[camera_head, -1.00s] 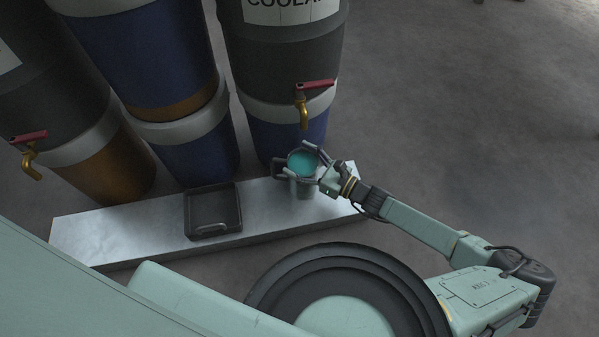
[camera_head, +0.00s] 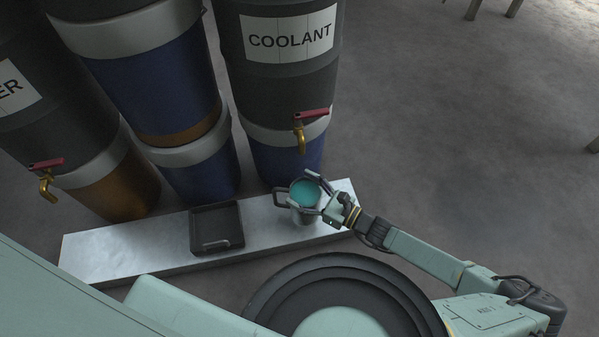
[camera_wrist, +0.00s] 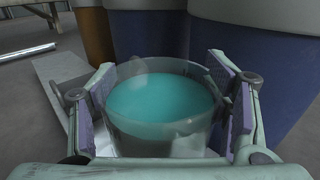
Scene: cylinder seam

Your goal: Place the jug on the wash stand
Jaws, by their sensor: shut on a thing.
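The jug (camera_head: 309,216) is a grey, see-through vessel with a dark handle on its left side, filled near the rim with teal liquid. My gripper (camera_head: 303,190) is shut around the jug's sides, reaching in from the right. The jug is upright over the right end of a metal bench; I cannot tell whether its base touches it. In the wrist view the jug (camera_wrist: 163,135) sits between both finger pads. I cannot identify the wash stand for sure; only parts of legged furniture (camera_head: 473,8) show at the top right.
A brass tap with a red lever (camera_head: 301,135) hangs from the coolant barrel (camera_head: 290,85) just behind the jug. A black tray (camera_head: 217,228) lies on the low metal bench (camera_head: 120,250). Other stacked barrels stand left. Open floor (camera_head: 450,130) lies right.

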